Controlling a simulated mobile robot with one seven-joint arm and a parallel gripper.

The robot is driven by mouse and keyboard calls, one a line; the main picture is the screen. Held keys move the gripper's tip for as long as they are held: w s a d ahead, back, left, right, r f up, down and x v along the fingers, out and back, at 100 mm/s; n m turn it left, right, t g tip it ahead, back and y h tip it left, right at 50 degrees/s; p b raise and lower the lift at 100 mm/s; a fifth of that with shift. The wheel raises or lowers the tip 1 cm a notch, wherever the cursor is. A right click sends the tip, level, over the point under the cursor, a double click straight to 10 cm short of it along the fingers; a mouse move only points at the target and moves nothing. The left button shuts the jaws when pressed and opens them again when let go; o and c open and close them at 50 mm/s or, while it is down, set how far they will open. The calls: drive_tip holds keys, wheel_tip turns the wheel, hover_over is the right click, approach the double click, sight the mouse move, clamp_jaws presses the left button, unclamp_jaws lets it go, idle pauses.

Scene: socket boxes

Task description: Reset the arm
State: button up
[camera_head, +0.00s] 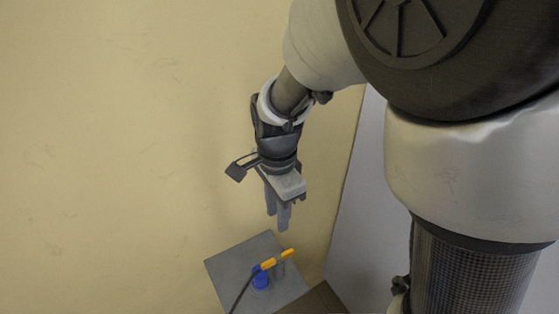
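My gripper (278,222) points downward at the end of my arm, near the middle of the head view. Its two grey fingers lie close to each other, and I cannot tell from this angle whether a gap is left between them. No object shows between the fingers. The gripper appears above and apart from a grey square plate (230,266), which carries a blue round piece (261,281) and an orange-ended plug (268,264) with a dark cable.
A second orange piece (287,253) sits beside the plug, near a small grey cylinder. A brown surface (318,301) borders the plate at the lower right. A wide tan surface (110,150) on the left is clear. A pale grey surface (362,215) lies to the right.

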idle(0.3)
drive_tip(key=s+d+r+n+t, duration=0.2)
drive_tip(key=s+d+r+n, duration=0.2)
drive_tip(key=d+r+n, duration=0.2)
drive_tip(key=s+d+r+n+t, duration=0.3)
drive_tip(key=s+d+r+n, duration=0.2)
drive_tip(key=d+r, duration=0.4)
wheel_tip(320, 180, up, 2)
drive_tip(key=shift+d+n+t, duration=0.2)
drive_tip(key=shift+n+t, duration=0.1)
drive_tip(key=shift+n, duration=0.1)
